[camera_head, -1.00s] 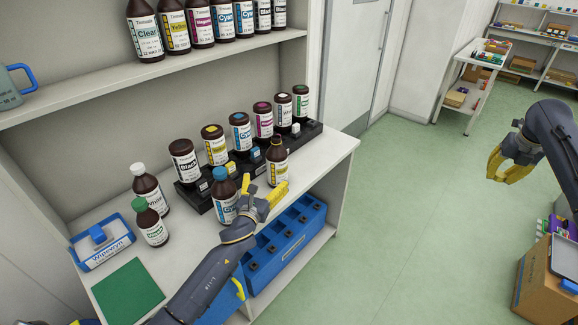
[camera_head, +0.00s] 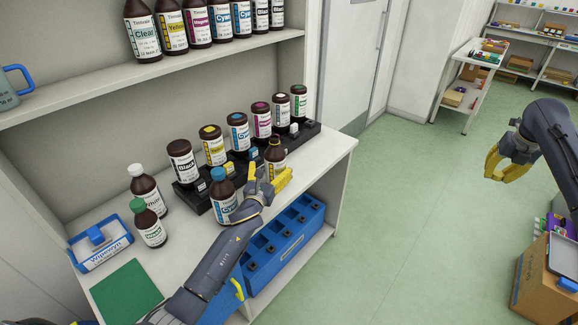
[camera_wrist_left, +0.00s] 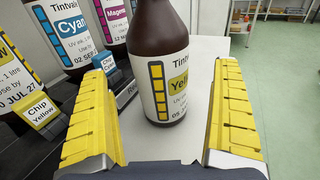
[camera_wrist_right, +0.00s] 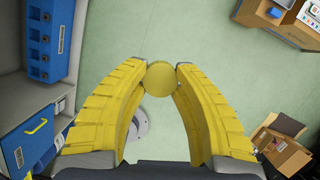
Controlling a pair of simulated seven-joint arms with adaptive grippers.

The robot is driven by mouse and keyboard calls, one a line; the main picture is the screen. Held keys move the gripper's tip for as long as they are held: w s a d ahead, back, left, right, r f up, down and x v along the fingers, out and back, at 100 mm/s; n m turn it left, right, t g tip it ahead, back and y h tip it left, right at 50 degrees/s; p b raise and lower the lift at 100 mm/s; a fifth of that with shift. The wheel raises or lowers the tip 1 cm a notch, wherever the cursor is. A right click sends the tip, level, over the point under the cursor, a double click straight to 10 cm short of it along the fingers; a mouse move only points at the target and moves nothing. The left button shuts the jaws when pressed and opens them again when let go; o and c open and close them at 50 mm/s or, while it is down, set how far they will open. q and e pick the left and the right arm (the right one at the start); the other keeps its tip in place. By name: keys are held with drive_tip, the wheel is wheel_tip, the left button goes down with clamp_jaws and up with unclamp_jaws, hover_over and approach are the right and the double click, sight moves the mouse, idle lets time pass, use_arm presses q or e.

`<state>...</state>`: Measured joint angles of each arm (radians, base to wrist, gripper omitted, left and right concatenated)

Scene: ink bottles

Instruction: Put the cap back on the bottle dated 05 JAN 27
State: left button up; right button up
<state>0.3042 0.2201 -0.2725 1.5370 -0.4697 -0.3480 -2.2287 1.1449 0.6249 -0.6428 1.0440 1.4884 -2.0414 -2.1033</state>
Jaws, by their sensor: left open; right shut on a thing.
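A brown bottle with a yellow label (camera_head: 275,157) stands near the shelf's front edge. It also shows in the left wrist view (camera_wrist_left: 163,75), upright between my left fingers, its date only partly legible as "05". Its narrow top looks bare of a wide cap in the head view; the left wrist view cuts it off. My left gripper (camera_head: 272,182) is open, its fingers (camera_wrist_left: 165,110) on either side of the bottle, with gaps visible. My right gripper (camera_head: 497,168), far right over the floor, is shut on a round yellow cap (camera_wrist_right: 159,79) at its fingertips.
A blue-capped cyan bottle (camera_head: 222,200) stands close beside my left wrist. A dark rack (camera_head: 193,205) with several capped bottles is behind. White-capped (camera_head: 144,188) and green-capped (camera_head: 148,225) bottles stand left. A blue crate (camera_head: 285,245) is below. Open floor lies right.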

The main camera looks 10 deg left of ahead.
use_arm(q)
drive_tip(key=shift+w+d+r, duration=0.1)
drive_tip(key=shift+w, duration=2.5)
drive_tip(key=c, duration=1.7)
drive_tip(key=shift+r, duration=0.1)
wheel_tip(320, 180, up, 20)
drive_tip(key=o, duration=0.9)
drive_tip(key=c, duration=0.9)
